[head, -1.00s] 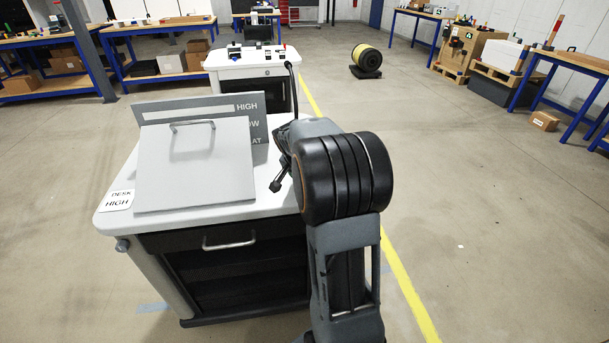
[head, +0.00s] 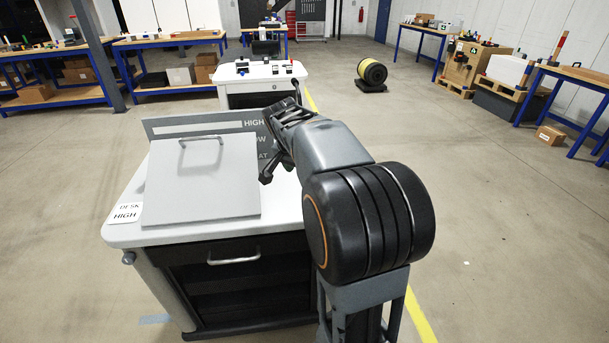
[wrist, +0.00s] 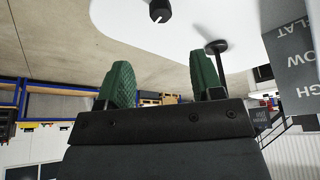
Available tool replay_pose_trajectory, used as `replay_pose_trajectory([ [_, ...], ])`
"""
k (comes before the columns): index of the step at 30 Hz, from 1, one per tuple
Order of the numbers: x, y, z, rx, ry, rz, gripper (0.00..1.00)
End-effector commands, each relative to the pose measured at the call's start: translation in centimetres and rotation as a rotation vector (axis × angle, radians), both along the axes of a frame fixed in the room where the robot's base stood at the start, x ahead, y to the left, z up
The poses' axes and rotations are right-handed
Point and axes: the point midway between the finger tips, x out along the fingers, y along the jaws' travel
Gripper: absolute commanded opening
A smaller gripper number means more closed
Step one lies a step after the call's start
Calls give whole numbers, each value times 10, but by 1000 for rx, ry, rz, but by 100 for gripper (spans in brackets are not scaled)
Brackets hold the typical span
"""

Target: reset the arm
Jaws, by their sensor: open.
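My gripper (head: 268,150) is at the right side of the desk top, beside the grey board, with my arm reaching up to it from the lower right. In the wrist view its two green fingers (wrist: 162,82) stand apart with nothing between them. The white desk top (head: 290,215) carries a tilted grey panel (head: 203,185) with a bar handle. A grey board (head: 225,122) reading HIGH and LOW, its third word partly hidden, stands behind it. The board shows upside down in the wrist view (wrist: 290,60). My arm hides part of the desk's right side.
A second white cart (head: 262,85) with small items stands behind the desk. Blue-legged benches (head: 170,42) line the left and right. A yellow-black reel (head: 372,73) lies on the floor. The floor (head: 480,210) right of the desk is open. A black knob (wrist: 160,11) shows in the wrist view.

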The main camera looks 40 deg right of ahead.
Motion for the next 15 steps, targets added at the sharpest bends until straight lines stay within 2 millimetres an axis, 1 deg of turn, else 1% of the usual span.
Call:
replay_pose_trajectory([
  [1,0,2,5,0,-2,1,60],
  [5,-2,4,11,0,-2,1,60],
  [15,-2,5,12,0,-1,0,60],
])
